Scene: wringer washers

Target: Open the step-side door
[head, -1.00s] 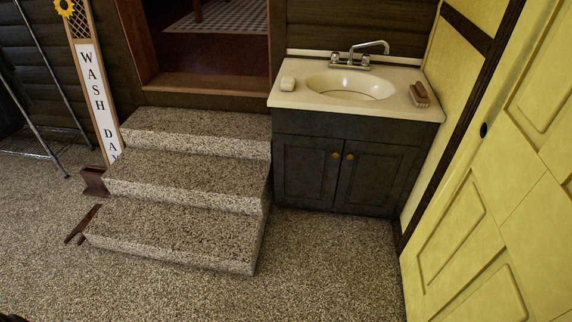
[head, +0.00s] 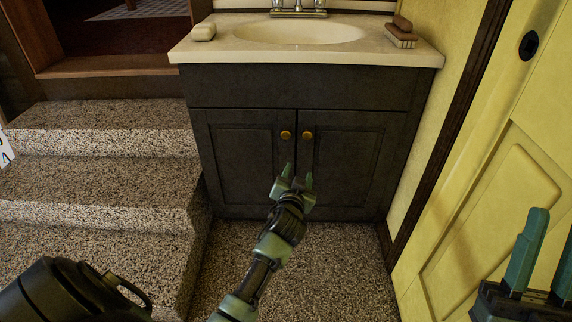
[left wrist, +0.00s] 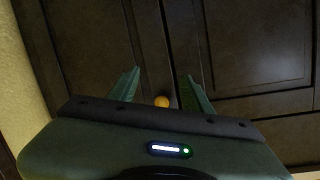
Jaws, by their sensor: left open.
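The step-side door (head: 245,160) is the left dark panel door of the sink cabinet, beside the stone steps. It is shut, with a brass knob (head: 285,134) near its inner edge. The other door (head: 355,160) is also shut, with its own knob (head: 308,135). My left gripper (head: 298,176) is open and empty in front of the doors, below the knobs in the picture. In the left wrist view a brass knob (left wrist: 161,101) shows between the spread fingers; I cannot tell which door's knob it is. My right gripper (head: 553,222) is open at the lower right, partly cut off.
Stone steps (head: 95,190) stand close on the left. A yellow panelled door (head: 490,210) is on the right. The sink top (head: 230,47) holds a soap bar (head: 203,32) and a brush (head: 401,40). The speckled floor (head: 330,255) before the cabinet is clear.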

